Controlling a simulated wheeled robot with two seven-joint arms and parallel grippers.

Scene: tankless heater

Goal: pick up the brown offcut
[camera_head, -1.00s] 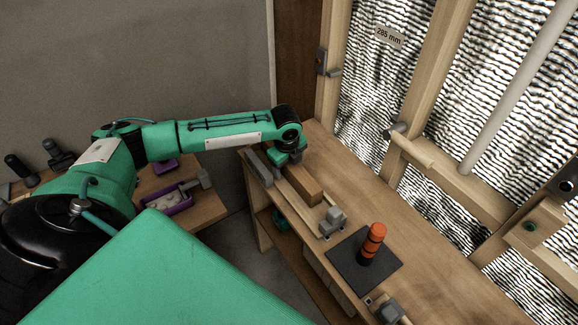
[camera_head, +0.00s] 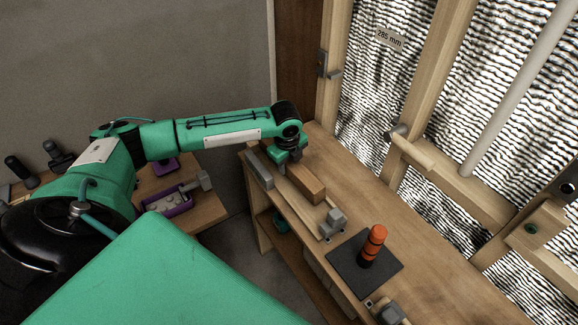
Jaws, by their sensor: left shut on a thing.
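The brown offcut (camera_head: 305,183) is a reddish-brown wooden block at the far end of the workbench, beside a paler wooden strip. My left gripper (camera_head: 285,168) is over its far end, pointing down, and is shut on it. The gripper and wrist hide that end of the block and most of the fingers. I cannot tell whether the block is clear of the surface beneath it. My right gripper is not in view.
A grey bar (camera_head: 259,170) lies at the bench's left edge. A grey clamp-like block (camera_head: 333,222) and an orange-and-black cylinder (camera_head: 373,247) on a dark mat (camera_head: 345,264) stand nearer. The workbench (camera_head: 440,265) is clear at right. Wooden studs (camera_head: 420,95) rise behind.

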